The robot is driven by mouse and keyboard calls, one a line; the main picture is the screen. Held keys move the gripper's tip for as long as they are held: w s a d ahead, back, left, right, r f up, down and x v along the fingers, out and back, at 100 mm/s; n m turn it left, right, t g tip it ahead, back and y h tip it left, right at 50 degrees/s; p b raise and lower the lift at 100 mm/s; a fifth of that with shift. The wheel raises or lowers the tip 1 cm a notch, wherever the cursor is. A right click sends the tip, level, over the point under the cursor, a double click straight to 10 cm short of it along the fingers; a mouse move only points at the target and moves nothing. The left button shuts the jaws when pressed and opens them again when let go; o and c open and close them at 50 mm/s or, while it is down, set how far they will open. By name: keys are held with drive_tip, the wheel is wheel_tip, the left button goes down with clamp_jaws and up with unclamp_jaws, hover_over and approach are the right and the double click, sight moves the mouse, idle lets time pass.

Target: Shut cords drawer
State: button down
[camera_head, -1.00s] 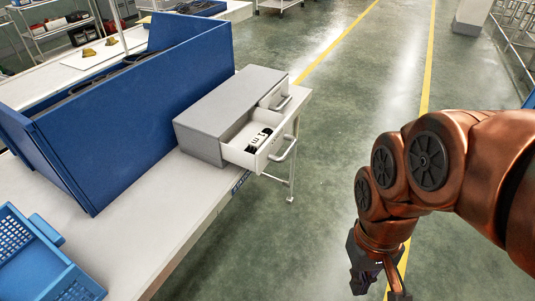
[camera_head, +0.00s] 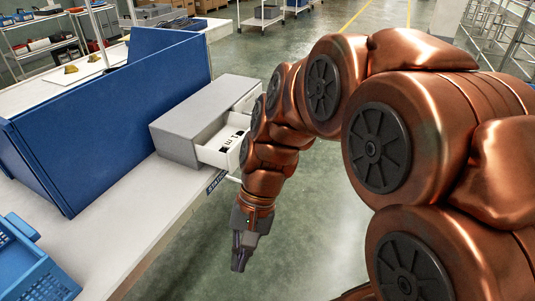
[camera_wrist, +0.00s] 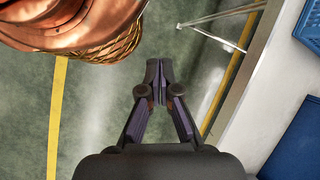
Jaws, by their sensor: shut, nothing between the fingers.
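The cords drawer (camera_head: 217,153) is a white drawer pulled out of a small grey two-drawer cabinet (camera_head: 190,122) on the white table. Black and white items lie inside it. My arm hides its front and handle in part. My gripper (camera_head: 238,268) hangs in front of the table edge, below and nearer than the open drawer, apart from it. It points down with its fingers together and empty. In the wrist view my gripper (camera_wrist: 161,65) shows its fingertips closed over the green floor.
A tall blue divider (camera_head: 110,125) stands left of the cabinet. A blue basket (camera_head: 30,270) sits at the lower left on the table (camera_head: 130,220). The table edge runs along the right in the wrist view. The floor beside it is clear.

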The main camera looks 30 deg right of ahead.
drive_tip(key=w+d+f+m+t+y+b, duration=0.1)
drive_tip(key=w+d+m+t+y+b, duration=0.15)
drive_tip(key=w+d+m, duration=0.45)
drive_tip(key=w+d+m+t+y+b, duration=0.1)
drive_tip(key=w+d+m+t+y, duration=0.3)
drive_tip(key=w, duration=0.4)
drive_tip(key=w+d+f+m+t+h+b, duration=0.15)
drive_tip(key=d+m+t, duration=0.4)
drive_tip(key=d, duration=0.65)
drive_tip(key=w+d+f+m+t+h, duration=0.15)
drive_tip(key=d+m+t, duration=0.25)
drive_tip(key=d+m, duration=0.55)
drive_tip(key=w+a+f+n, duration=0.1)
drive_tip(key=w+a, duration=0.1)
drive_tip(key=w, duration=0.4)
drive_tip(key=w+a+f+n+p, duration=0.1)
drive_tip(key=w+a+n, duration=0.1)
drive_tip(key=w, duration=0.4)
drive_tip(key=shift+w+a, duration=0.2)
drive_tip(key=shift+a, duration=0.15)
drive_tip(key=shift+h, duration=0.25)
